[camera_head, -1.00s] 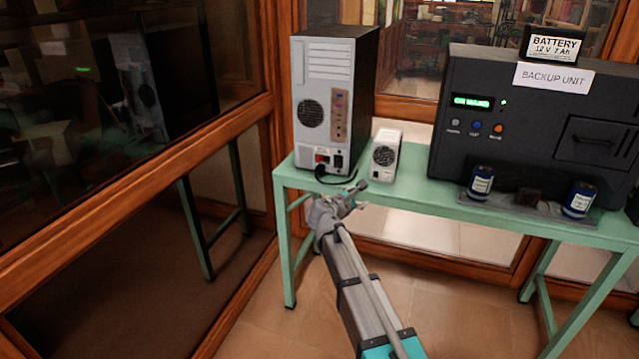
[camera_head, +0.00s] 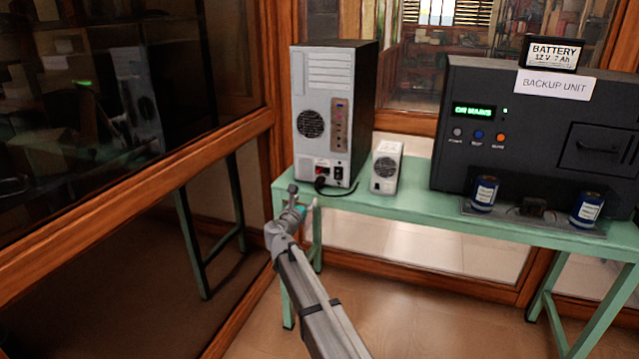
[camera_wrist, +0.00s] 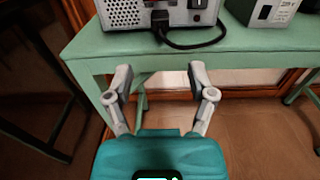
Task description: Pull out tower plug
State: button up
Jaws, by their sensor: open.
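The computer tower (camera_head: 325,115) stands at the left end of the green table, its back panel facing me. A black plug (camera_head: 320,183) sits at the bottom of that panel, with a black cable running right along the table. In the wrist view the plug (camera_wrist: 160,20) is at the top, with its cable curving right. My gripper (camera_wrist: 158,75) is open and empty, its two fingers apart in front of and below the table edge, short of the plug. In the head view my gripper (camera_head: 300,198) is at the table's front edge, left and below the plug.
A small white box (camera_head: 386,168) stands right of the tower on the green table (camera_head: 430,205). The dark backup unit (camera_head: 530,140) is farther right, with a battery (camera_head: 552,53) on top and blue cylinders (camera_head: 484,193) before it. A wood-framed glass wall (camera_head: 140,170) is at left.

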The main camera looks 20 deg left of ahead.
aim_at(318, 184)
jog(key=w, duration=1.3)
jog(key=shift+w+d, duration=0.15)
jog(key=shift+w, duration=0.1)
grip_shut()
